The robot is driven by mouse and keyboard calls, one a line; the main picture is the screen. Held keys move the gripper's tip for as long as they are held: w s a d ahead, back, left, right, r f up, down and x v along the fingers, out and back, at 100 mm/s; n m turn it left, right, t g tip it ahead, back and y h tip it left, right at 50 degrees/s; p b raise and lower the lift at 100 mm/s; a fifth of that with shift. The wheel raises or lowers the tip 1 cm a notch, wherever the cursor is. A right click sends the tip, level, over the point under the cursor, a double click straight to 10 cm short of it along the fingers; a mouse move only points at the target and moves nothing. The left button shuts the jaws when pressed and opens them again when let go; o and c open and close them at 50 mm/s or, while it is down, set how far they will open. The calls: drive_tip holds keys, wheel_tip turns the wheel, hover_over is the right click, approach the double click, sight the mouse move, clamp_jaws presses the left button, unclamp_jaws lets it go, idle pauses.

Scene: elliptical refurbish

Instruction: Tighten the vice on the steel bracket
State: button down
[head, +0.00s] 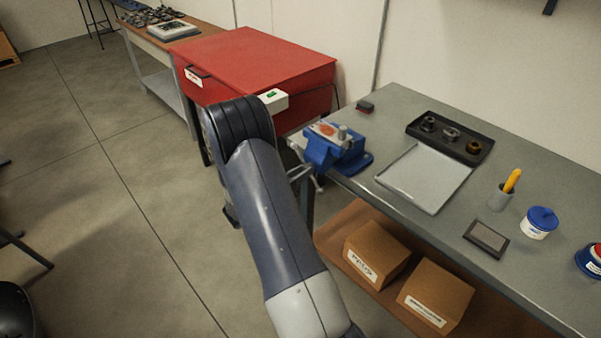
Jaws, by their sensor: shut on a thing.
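The blue vice (335,155) is fixed at the left front corner of the grey workbench. The steel bracket (342,131) shows as a small grey metal piece at the top of its jaws, beside a reddish-brown patch. The gap between jaws and bracket is too small to judge. My arm bends over in front of the vice and hides most of my wrist.
Cardboard boxes (376,250) stand on the shelf below.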

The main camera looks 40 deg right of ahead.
drive_tip(key=shift+n, duration=1)
drive_tip(key=c, duration=1.1)
unclamp_jaws()
drive_tip(key=shift+c, duration=0.2)
drive_tip(key=a+b, duration=0.1)
drive_tip(key=a, duration=0.9)
drive_tip(key=shift+s+a+b, duration=0.3)
drive_tip(key=shift+s+a, duration=0.1)
